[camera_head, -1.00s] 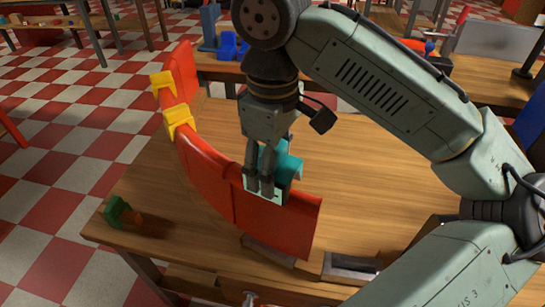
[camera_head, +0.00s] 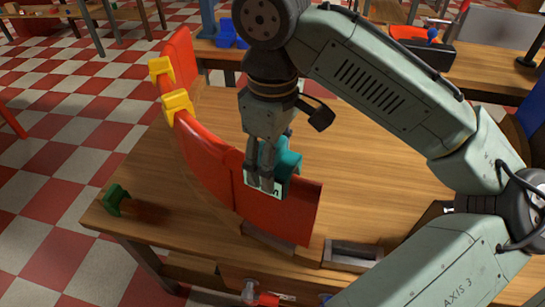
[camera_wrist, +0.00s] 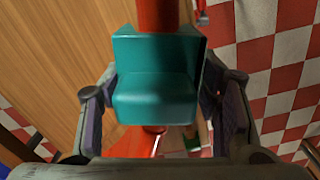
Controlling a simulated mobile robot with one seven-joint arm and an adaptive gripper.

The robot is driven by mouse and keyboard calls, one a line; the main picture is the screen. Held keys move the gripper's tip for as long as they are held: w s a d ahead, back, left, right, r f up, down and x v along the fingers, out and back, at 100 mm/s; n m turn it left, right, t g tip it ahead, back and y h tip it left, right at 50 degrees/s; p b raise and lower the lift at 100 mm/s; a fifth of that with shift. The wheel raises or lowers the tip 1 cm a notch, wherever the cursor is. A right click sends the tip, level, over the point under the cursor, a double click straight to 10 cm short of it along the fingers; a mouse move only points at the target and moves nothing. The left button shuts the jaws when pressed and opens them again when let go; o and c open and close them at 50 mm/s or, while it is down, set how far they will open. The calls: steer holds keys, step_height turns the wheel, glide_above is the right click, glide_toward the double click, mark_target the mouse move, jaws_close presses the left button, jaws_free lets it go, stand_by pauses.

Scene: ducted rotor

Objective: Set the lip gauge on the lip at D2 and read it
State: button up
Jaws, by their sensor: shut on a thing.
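The red curved duct segment (camera_head: 212,165) stands on the wooden table, its lip along the top edge. My gripper (camera_head: 262,180) is at the near right part of the lip, shut on the teal lip gauge (camera_head: 287,163). A pale face with a dark mark shows beside the fingers, too small to read. In the wrist view the gauge (camera_wrist: 155,85) lies between both fingers and straddles the line of the red lip (camera_wrist: 157,14). Whether it is fully seated I cannot tell. No D2 mark is legible.
Two yellow clips (camera_head: 177,105) sit on the duct's far left part. A green object (camera_head: 115,198) lies at the table's left corner. A grey-edged tray (camera_head: 352,254) is at the front edge. The tabletop (camera_head: 350,165) behind the duct is largely clear.

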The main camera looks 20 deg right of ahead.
steer(key=shift+f, duration=0.25)
steer(key=o, duration=1.3)
step_height(320, 180, up, 12)
steer(key=shift+r, duration=0.1)
